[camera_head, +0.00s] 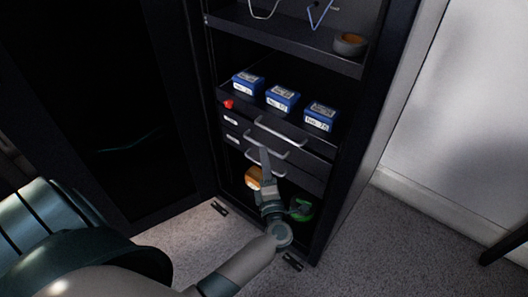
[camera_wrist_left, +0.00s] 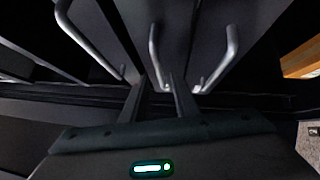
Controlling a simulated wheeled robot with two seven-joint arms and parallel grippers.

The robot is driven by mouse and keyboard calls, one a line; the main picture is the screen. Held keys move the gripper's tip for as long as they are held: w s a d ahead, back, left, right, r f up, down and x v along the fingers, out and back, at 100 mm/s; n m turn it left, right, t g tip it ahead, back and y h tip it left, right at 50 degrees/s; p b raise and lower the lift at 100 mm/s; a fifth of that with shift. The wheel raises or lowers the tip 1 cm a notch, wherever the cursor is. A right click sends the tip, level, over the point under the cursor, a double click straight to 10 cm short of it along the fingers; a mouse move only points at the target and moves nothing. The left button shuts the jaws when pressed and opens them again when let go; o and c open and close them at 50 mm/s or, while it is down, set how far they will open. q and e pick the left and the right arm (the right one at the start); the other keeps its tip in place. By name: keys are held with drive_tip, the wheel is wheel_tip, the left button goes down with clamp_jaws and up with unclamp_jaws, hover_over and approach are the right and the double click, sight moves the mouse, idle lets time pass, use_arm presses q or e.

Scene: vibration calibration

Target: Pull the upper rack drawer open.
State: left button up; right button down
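The upper drawer has a silver bar handle (camera_head: 283,132); the lower drawer's similar handle (camera_head: 280,154) is partly covered by my left gripper. My left gripper (camera_head: 265,152) points up at the drawer fronts, its tips overlapping the lower handle in the head view. In the left wrist view its two fingers (camera_wrist_left: 160,92) stand apart, with a silver handle bar (camera_wrist_left: 154,48) just ahead of the gap. I cannot tell whether they touch it. My right gripper is not in view.
Blue boxes (camera_head: 283,99) and a red knob (camera_head: 228,104) are above the drawers. A tape roll (camera_head: 349,44) sits on the upper shelf. An orange item (camera_head: 253,178) and a green roll (camera_head: 301,209) are below. A dark door panel (camera_head: 110,120) stands at the left.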

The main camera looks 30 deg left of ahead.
use_arm(q)
drive_tip(key=shift+x, duration=1.55)
drive_tip(key=shift+c, duration=0.7)
clamp_jaws()
